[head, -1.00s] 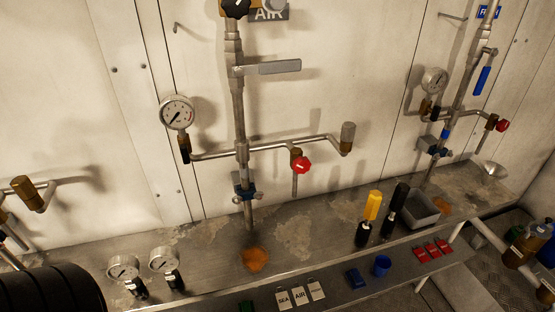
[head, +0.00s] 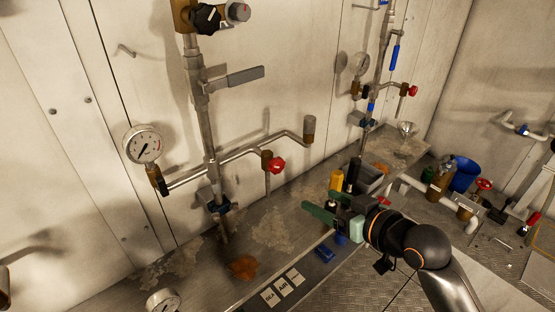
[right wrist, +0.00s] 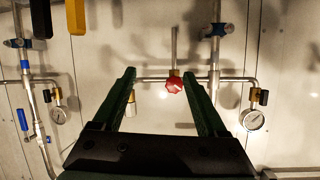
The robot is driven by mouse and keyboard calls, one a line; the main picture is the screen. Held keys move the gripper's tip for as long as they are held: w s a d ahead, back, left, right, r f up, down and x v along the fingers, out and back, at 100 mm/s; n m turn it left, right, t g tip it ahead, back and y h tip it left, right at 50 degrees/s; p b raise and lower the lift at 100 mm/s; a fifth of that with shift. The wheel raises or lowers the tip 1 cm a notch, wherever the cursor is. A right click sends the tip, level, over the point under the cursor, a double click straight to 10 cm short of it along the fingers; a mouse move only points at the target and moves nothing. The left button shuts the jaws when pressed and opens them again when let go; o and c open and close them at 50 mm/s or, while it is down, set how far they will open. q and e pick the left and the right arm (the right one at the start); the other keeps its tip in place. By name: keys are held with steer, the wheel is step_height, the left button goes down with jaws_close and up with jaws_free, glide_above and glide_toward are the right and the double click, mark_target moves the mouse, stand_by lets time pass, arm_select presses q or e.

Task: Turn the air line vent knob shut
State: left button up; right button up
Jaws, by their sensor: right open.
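The vent knob of the air line is a red knob (head: 276,165) on a brass valve on the wall, with a thin tube hanging below it. It also shows in the right wrist view (right wrist: 174,85), ahead of the jaws and right of their middle. My right gripper (head: 318,207) has dark green fingers, is open and empty, and is in front of the wall, below and right of the knob in the head view. In the right wrist view its fingertips (right wrist: 158,73) stand apart, not touching the knob. My left gripper is not in view.
A horizontal pipe (head: 240,157) runs to a pressure gauge (head: 142,144) at left. A grey lever handle (head: 238,78) juts out above. A yellow-handled tool (head: 336,180) stands on the shelf (head: 180,270) beside my right gripper. Another red knob (head: 413,90) is farther right.

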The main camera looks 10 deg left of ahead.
mark_target(279, 165)
step_height(279, 165, up, 7)
steer(key=a+n+g, duration=0.1)
steer(key=a+n, duration=0.1)
steer(key=shift+y, duration=0.4)
steer(key=p+x, duration=0.1)
steer(key=x, duration=1.1)
steer(key=shift+a+p, duration=0.35)
steer(key=shift+f, duration=0.1)
jaws_close()
